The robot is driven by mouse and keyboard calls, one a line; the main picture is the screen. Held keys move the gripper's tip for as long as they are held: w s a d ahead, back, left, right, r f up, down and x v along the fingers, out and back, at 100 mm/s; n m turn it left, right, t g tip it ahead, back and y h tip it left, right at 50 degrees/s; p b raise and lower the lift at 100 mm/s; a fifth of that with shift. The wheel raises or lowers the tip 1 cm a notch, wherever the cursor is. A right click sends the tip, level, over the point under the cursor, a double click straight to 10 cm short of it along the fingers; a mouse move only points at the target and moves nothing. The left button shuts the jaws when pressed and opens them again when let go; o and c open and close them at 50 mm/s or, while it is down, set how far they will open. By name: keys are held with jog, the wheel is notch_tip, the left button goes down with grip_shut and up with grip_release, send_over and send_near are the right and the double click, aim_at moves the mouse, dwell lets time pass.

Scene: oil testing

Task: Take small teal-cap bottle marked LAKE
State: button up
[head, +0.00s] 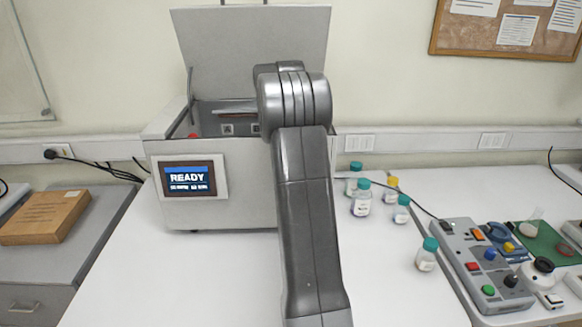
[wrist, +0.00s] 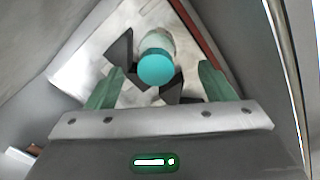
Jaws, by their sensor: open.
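A bottle with a teal cap (wrist: 157,68) shows in the wrist view, between and just beyond the fingers of my gripper (wrist: 162,84). The fingers are apart, with gaps on both sides of the cap. Its label is not visible, so I cannot tell whether it is marked LAKE. In the head view my arm hides the gripper.
A grey machine (head: 235,165) with its lid (head: 245,45) raised and a READY screen (head: 188,179) stands behind my arm. A yellow-capped bottle (head: 391,190) is among the bench bottles. A button panel (head: 487,265) lies at right. The bench front left is clear.

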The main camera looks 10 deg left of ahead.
jog(key=shift+w+d+f+p, duration=0.15)
jog(key=shift+f+p, duration=0.15)
jog(key=shift+f, duration=0.35)
jog(key=shift+w+f+p, duration=0.1)
jog(key=shift+f+p, duration=0.35)
jog(key=shift+f, duration=1.65)
jog(key=c, duration=1.2)
